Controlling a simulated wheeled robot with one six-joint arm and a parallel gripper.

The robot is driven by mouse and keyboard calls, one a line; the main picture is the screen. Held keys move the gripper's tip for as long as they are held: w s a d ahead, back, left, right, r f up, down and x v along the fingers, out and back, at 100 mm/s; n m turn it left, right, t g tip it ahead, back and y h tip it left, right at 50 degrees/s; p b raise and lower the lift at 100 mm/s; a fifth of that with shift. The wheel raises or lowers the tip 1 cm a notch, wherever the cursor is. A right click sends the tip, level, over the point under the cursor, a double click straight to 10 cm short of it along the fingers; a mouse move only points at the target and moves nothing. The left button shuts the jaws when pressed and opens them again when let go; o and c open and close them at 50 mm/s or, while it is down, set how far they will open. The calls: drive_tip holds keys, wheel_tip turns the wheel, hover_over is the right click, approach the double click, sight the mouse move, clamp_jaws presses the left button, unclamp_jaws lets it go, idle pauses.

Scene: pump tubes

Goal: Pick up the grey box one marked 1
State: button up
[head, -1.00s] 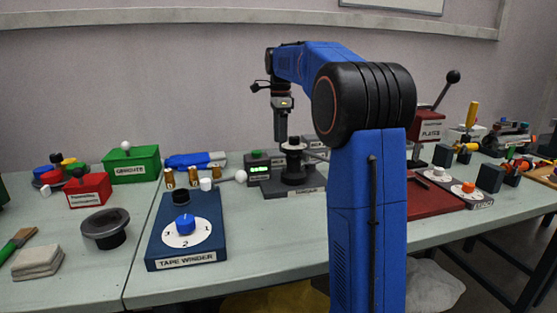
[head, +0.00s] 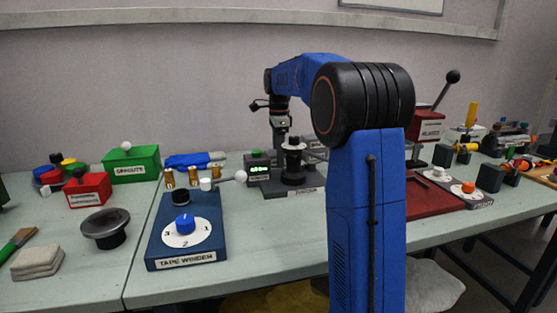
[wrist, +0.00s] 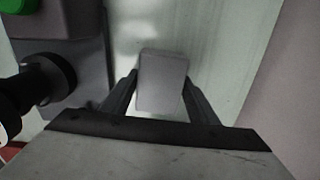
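A plain grey box (wrist: 162,82) stands on the pale table in the wrist view, between the two fingers of my gripper (wrist: 161,90). No number shows on the face I see. My gripper is open, with one finger on each side of the box. Narrow gaps show near the box's lower edge, while the fingertips lie close to its sides. In the head view my gripper (head: 281,146) points down behind the black spindle device, and I cannot make out the box there.
A dark device with a black spindle (head: 294,165) stands close in front of my gripper. A dark box with a green button (head: 257,168) is just left of it. A blue tape winder (head: 185,235) is nearer. A wall (wrist: 280,100) rises on the right in the wrist view.

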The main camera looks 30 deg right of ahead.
drive_tip(key=c, duration=0.6)
drive_tip(key=shift+c, duration=0.2)
drive_tip(key=shift+r, duration=0.15)
